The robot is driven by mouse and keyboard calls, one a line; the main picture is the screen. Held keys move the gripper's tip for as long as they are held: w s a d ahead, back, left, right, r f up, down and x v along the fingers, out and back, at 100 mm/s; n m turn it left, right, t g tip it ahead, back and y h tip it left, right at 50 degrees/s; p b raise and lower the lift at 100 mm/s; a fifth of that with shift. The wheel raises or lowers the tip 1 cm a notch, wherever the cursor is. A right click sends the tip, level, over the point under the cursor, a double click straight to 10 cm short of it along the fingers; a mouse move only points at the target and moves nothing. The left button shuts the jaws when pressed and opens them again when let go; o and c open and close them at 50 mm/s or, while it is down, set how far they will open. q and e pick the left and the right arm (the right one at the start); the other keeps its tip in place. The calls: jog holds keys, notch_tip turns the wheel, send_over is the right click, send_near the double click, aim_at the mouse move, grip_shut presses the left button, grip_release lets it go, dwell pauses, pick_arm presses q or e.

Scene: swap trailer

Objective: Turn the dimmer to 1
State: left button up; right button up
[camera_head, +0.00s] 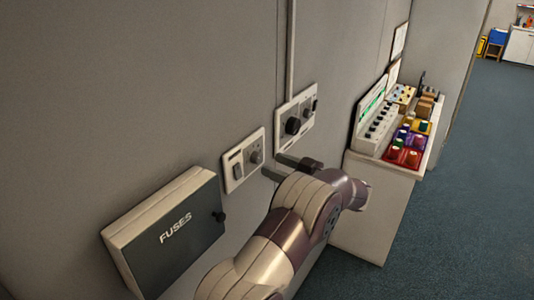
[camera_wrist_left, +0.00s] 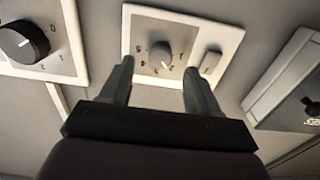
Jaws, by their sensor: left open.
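A white wall plate (camera_head: 231,181) carries a small round grey knob (camera_head: 254,156) and a rocker switch (camera_head: 236,165). In the left wrist view the grey knob (camera_wrist_left: 160,52) has small marks around it, too blurred to read surely. A larger black knob (camera_head: 293,126) sits on another plate; in the left wrist view this black knob (camera_wrist_left: 22,42) has digits beside it. No label says which knob is the dimmer. My left gripper (camera_head: 271,164) is open and empty, its fingers pointing at the wall just in front of the grey knob, one on either side in the wrist view. My right gripper is not in view.
A fuse box (camera_head: 170,236) marked FUSES juts from the wall at the lower left. A white counter (camera_head: 372,205) with a control panel (camera_head: 376,121) and several coloured items stands right of my arm. Open blue floor (camera_head: 470,170) lies at the right.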

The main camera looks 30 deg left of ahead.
aim_at(261, 159)
pick_arm(q)
jog(key=a+p, duration=0.1)
jog(key=a, duration=0.2)
jog(key=shift+a+r, duration=0.1)
jog(key=shift+r, duration=0.05)
jog(key=shift+w+a, duration=0.15)
jog(key=shift+a, duration=0.25)
jog(key=shift+f, duration=0.2)
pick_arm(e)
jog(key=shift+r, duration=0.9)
pick_arm(q)
jog(key=c, duration=1)
jog(key=shift+f+n+b, duration=0.15)
jog(key=shift+n+b, duration=0.15)
jog(key=shift+b, duration=0.4)
jog(key=shift+c, duration=0.2)
jog(key=n+b, duration=0.6)
jog(key=b, duration=0.4)
jog(key=shift+f, duration=0.1)
jog(key=shift+r+n+b, duration=0.25)
jog(key=shift+n+b, duration=0.95)
jog(key=shift+b, duration=0.05)
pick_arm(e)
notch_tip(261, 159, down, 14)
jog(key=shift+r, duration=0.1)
